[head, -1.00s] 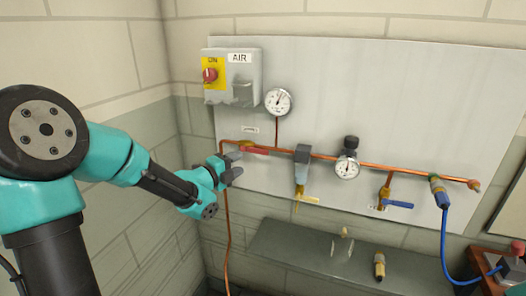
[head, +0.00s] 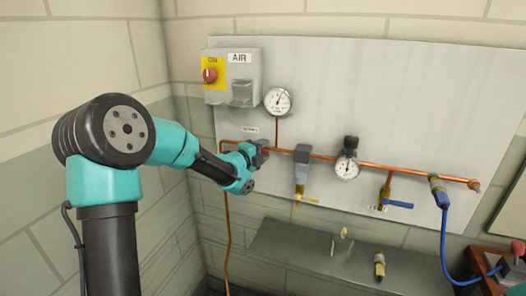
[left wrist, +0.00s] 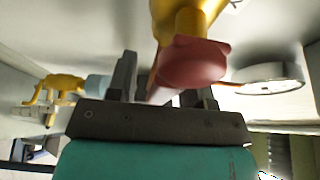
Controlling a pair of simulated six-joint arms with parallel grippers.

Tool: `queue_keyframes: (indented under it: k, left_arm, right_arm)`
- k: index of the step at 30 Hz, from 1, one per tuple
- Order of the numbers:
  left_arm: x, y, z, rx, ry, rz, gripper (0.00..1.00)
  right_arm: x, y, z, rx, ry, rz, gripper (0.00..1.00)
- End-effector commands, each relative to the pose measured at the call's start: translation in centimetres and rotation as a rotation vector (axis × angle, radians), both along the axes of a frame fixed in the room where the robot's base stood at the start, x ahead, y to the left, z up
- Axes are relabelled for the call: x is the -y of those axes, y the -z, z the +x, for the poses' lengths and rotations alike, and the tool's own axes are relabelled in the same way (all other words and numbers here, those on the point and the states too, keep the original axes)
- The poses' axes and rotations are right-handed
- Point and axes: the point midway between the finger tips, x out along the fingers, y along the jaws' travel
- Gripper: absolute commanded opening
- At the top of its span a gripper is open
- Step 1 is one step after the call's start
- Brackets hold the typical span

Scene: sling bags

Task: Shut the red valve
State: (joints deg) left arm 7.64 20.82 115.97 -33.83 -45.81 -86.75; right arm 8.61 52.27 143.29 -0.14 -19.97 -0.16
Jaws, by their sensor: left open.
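The red valve's lever (left wrist: 192,62) shows large at the top middle of the left wrist view, with its brass-yellow body (left wrist: 190,20) above it. In the head view my left gripper and wrist hide most of the valve on the copper pipe. My left gripper (head: 264,148) is at the pipe, left of the grey filter unit. In the left wrist view its dark fingers (left wrist: 160,88) stand apart, and the red lever overlaps the gap between them. I cannot tell whether they touch it. My right gripper is not in view.
The copper pipe (head: 380,166) carries a grey filter (head: 301,165) with a yellow handle, a regulator gauge (head: 347,168) and a blue-handled valve (head: 398,204). Another gauge (head: 277,101) and the AIR switch box (head: 231,75) are above. A grey shelf (head: 290,252) lies below.

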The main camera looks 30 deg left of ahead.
Motion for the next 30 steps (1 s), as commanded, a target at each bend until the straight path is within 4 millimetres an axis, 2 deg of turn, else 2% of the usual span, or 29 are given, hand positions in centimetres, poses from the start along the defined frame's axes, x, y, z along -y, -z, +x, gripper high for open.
queue_keyframes:
  k: [4, 19, 30]
  left_arm:
    - [0.0, 0.01, -0.02, 0.0, 0.0, 0.0, 0.47]
    - [0.0, 0.01, -0.04, 0.0, 0.0, 0.0, 0.0]
    - [0.18, 0.04, 0.04, 0.0, 0.003, 0.002, 0.0]
  right_arm:
    - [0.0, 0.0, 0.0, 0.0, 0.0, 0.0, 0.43]
    - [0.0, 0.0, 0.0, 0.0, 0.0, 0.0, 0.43]
    - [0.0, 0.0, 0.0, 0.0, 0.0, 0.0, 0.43]
